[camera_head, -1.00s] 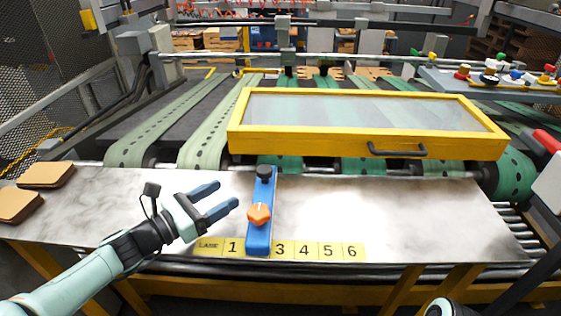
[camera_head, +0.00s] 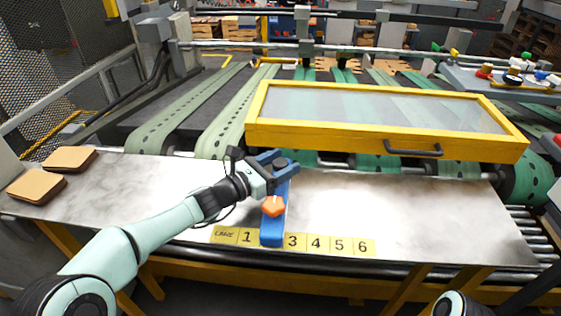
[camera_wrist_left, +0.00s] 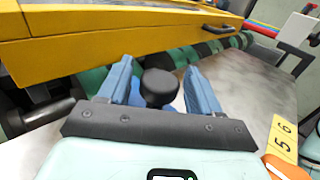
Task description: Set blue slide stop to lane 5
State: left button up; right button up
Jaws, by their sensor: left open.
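The blue slide stop (camera_head: 273,229) lies across the metal table, its near end between the yellow tiles 1 and 3, covering lane 2. An orange star knob (camera_head: 273,206) sits on it. My left gripper (camera_head: 281,160) is open at the stop's far end. In the left wrist view its two blue fingers (camera_wrist_left: 160,88) stand on either side of the stop's black round knob (camera_wrist_left: 159,88), with gaps visible. The lane 5 tile (camera_head: 338,244) is right of the stop; it also shows in the left wrist view (camera_wrist_left: 281,146). My right gripper is not visible.
A yellow-framed clear guard (camera_head: 385,140) with a black handle stands just behind the table, close to the gripper. Brown blanks (camera_head: 38,186) lie at the table's left. The metal surface (camera_head: 400,210) right of the stop is clear.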

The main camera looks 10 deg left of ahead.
pick_arm(q)
grip_shut()
jog(key=d+b, duration=0.5)
jog(key=d, duration=0.4)
jog(key=shift+d+b, duration=0.3)
jog(key=shift+d, duration=0.3)
jog(key=shift+r, duration=0.15)
grip_release()
jog(key=shift+a, duration=0.15)
